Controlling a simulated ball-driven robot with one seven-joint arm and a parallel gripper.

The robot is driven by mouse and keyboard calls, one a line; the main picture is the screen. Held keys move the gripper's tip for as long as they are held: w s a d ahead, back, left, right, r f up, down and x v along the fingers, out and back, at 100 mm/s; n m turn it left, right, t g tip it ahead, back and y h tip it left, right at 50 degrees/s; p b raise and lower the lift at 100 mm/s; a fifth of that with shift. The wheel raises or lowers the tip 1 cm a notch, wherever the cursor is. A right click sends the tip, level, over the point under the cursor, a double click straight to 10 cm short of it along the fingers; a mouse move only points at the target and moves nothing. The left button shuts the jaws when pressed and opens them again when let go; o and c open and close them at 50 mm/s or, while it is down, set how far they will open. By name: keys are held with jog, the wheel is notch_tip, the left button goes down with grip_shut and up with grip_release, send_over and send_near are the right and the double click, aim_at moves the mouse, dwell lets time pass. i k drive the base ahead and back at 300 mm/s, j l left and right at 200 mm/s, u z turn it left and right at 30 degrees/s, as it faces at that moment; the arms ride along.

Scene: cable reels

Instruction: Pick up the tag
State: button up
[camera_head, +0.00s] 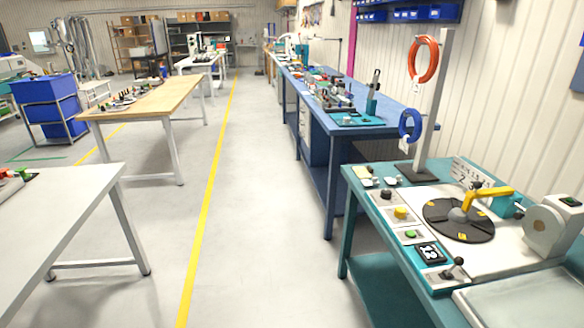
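I cannot tell for sure which thing is the tag. A small dark square with white marks (430,253) lies on the front left part of the teal-edged bench at the right. A white plate with black characters (460,167) stands near the back of the same bench, partly behind a yellow arm-like part (488,195). Both are small and hard to read in the head view. My gripper is not in view.
The bench (347,175) also bears a round black disc (443,222), several buttons and a small lever (452,269). A post (432,110) holds an orange coil (424,60) and a blue coil (410,125). A grey table (60,205) stands left; the aisle floor (250,230) between is clear.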

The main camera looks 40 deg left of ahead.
aim_at(366, 182)
jog(key=i+j+u, duration=0.45)
jog(key=i+u, duration=0.2)
jog(key=i, duration=0.2)
jog(key=i+j, duration=0.1)
jog(key=i, duration=0.2)
jog(key=k+l+z, duration=0.15)
jog(key=k+z, duration=0.35)
jog(key=k, duration=0.15)
jog(key=j+z, duration=0.1)
jog(key=z, duration=0.35)
jog(key=j+z, duration=0.15)
jog(key=z, duration=0.25)
jog(key=j+z, duration=0.15)
jog(key=z, duration=0.3)
jog(key=j+z, duration=0.15)
jog(key=z, duration=0.25)
jog(key=i+j, duration=0.4)
jog(key=k, duration=0.15)
jog(key=k+u, duration=0.2)
jog(key=u, duration=0.7)
